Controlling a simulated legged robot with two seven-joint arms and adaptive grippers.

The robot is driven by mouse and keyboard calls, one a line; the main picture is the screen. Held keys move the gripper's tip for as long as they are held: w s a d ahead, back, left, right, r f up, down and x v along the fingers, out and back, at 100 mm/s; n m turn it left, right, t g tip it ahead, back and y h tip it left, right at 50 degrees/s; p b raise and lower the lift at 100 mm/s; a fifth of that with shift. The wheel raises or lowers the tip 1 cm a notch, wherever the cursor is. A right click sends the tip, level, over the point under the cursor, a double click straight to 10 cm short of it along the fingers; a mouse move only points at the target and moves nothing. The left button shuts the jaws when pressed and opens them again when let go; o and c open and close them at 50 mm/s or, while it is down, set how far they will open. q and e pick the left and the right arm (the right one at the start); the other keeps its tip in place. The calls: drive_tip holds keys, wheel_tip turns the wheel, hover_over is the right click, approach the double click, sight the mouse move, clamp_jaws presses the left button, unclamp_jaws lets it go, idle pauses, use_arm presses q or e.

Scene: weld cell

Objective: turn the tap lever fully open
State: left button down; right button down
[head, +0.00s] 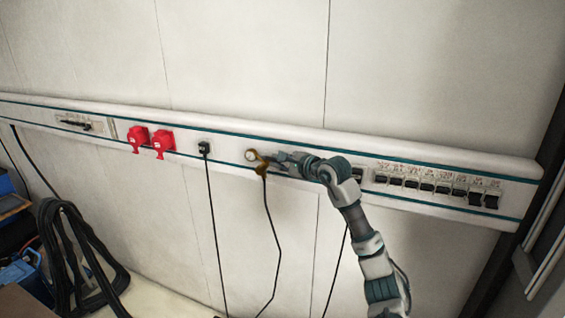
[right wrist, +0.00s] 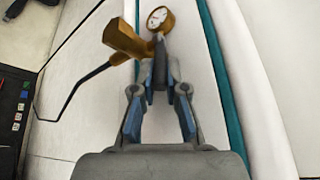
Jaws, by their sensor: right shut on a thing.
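The brass tap (head: 261,166) sits on the white wall rail, with a round white-faced gauge (head: 251,155) beside it and a dark hose hanging below. In the right wrist view the tap body (right wrist: 126,40) and the gauge (right wrist: 158,19) lie just beyond my fingertips. My right gripper (head: 284,158) reaches the tap from the right. In the right wrist view my right gripper (right wrist: 160,70) has its fingers drawn together on the tap lever, which they mostly hide; its exact angle cannot be told. My left gripper is not in view.
Two red sockets (head: 151,140) and a black plug (head: 204,148) with a cable are left of the tap. A row of black switches (head: 436,187) is on the right. Coiled black hose (head: 82,262) hangs at lower left. The wall above the rail is clear.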

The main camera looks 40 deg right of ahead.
drive_tip(key=m+h, duration=0.1)
drive_tip(key=a+m+h, duration=0.1)
drive_tip(key=shift+s+a+r+h, duration=0.15)
drive_tip(key=shift+r+h, duration=0.2)
drive_tip(key=shift+h, duration=0.05)
drive_tip(key=shift+a+m+g+h+p, duration=0.15)
drive_tip(key=shift+a+m+g+h, duration=0.1)
drive_tip(key=shift+m+h, duration=0.4)
drive_tip(key=shift+a+m+g+h+p, duration=0.2)
drive_tip(key=shift+m+h, duration=0.25)
drive_tip(key=shift+h, duration=0.3)
drive_tip(key=c, duration=1.3)
unclamp_jaws()
drive_tip(key=shift+o, duration=0.5)
drive_tip(key=shift+w+a+f, duration=0.1)
drive_tip(key=shift+w+a, duration=0.1)
drive_tip(key=shift+a, duration=0.05)
drive_tip(key=shift+s+d+f, duration=0.1)
drive_tip(key=shift+s+d, duration=0.05)
drive_tip(key=shift+d, duration=0.05)
drive_tip(key=v, duration=0.7)
drive_tip(key=shift+s+a, duration=0.3)
